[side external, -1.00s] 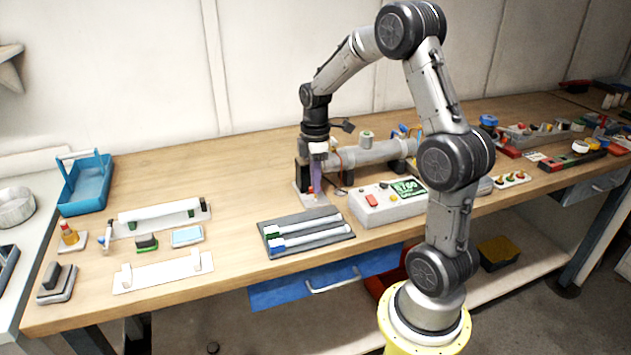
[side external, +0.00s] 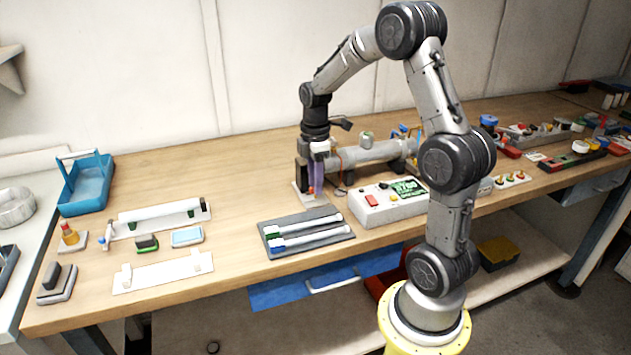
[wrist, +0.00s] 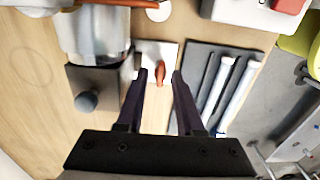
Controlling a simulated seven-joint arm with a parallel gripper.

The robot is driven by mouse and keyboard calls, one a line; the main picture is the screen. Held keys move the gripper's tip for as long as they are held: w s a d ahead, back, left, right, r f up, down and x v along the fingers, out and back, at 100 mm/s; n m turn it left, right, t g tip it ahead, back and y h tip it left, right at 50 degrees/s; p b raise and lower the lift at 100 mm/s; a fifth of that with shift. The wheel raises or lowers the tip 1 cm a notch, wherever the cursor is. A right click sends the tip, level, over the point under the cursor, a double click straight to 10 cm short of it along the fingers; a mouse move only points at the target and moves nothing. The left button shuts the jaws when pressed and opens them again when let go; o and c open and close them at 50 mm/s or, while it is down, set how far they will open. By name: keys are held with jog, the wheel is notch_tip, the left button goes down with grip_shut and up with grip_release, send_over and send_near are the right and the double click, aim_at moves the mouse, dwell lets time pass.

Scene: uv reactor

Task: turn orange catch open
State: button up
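The orange catch (wrist: 164,72) shows in the wrist view as a short lever standing on a pale plate (wrist: 155,119). A small orange-red part of it (side external: 311,190) shows beside the fingers in the side view. My gripper (wrist: 160,74) points down with its two dark fingers apart, one on each side of the catch. I see a gap on both sides, so the fingers do not seem to close on it. The grey reactor cylinder (side external: 368,154) lies just beside the catch, with a dark end block (side external: 302,173) next to my fingers.
A dark tray (side external: 342,235) with two white tubes lies in front of the catch. A white control box (side external: 372,213) with a red button and green display stands to the right. A blue carrier (side external: 88,186) stands far left. The bench at back left is clear.

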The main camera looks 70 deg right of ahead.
dwell(0.3)
notch_tip(320, 180, up, 14)
jog(key=shift+f, duration=0.15)
dwell(0.4)
jog(key=s+a+r+n+t, duration=0.1)
jog(key=s+a+r, duration=0.15)
jog(key=a, duration=0.45)
jog(key=s+a+r+n+t, duration=0.1)
jog(key=s+a+r+t, duration=0.1)
jog(key=a+r, duration=0.3)
jog(key=s+a+f+m+t, duration=0.2)
jog(key=s+a+f+m, duration=0.6)
jog(key=s+m, duration=0.3)
jog(key=shift+a+f+t, duration=0.3)
jog(key=shift+a+f, duration=0.05)
jog(key=shift+f, duration=0.1)
